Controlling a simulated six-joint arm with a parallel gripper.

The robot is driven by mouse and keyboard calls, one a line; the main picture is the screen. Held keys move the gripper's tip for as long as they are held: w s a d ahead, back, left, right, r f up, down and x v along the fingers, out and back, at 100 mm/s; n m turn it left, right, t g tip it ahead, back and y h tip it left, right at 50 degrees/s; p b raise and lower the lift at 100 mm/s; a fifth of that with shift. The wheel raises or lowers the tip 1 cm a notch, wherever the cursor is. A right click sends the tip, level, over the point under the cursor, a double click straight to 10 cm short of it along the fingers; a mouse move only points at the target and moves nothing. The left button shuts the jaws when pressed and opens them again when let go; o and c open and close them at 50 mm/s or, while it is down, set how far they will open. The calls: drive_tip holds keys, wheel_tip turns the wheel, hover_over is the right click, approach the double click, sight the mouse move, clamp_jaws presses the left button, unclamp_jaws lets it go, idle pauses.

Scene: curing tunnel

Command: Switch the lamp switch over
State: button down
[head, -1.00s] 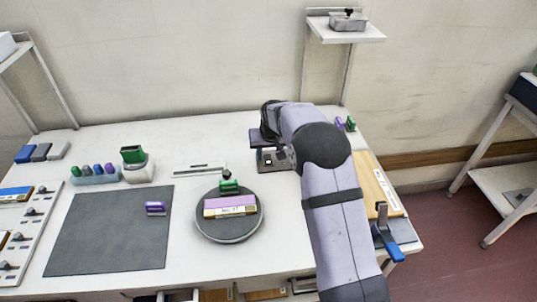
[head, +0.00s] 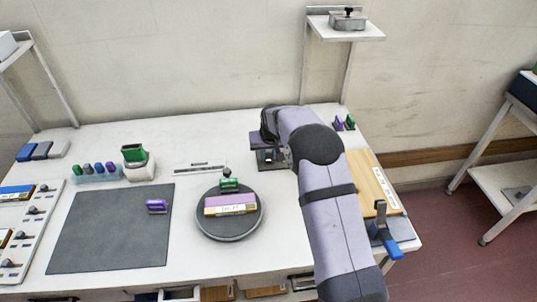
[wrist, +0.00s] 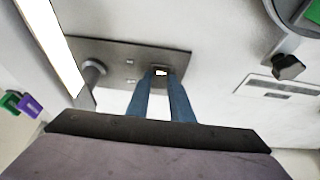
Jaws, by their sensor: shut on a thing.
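The lamp's dark base plate (head: 268,166) stands at the back of the bench, partly behind my arm in the head view. The same plate (wrist: 115,58) fills the upper middle of the wrist view. The lamp's post (wrist: 93,69) rises from it, and a long hood with a bright white strip (wrist: 50,38) crosses the upper left. My gripper (wrist: 161,78) has its two blue fingers close together at the plate. In the head view my arm hides the fingers and the switch.
A grey mat (head: 110,235) lies further left. A wooden board with a blue-handled clamp (head: 386,236) is at the right edge. A slotted strip (wrist: 268,88) lies beside the plate.

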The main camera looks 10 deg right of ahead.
drive_tip(key=shift+w+r, duration=0.1)
drive_tip(key=shift+w+r+g+p, duration=0.15)
drive_tip(key=shift+g+p, duration=0.25)
drive_tip(key=shift+p, duration=0.4)
drive_tip(key=shift+g+p, duration=0.3)
drive_tip(key=shift+p, duration=0.05)
drive_tip(key=c, duration=1.6)
unclamp_jaws()
drive_tip(key=shift+o, duration=0.2)
drive_tip(key=b+v, duration=0.2)
drive_tip(key=v, duration=0.5)
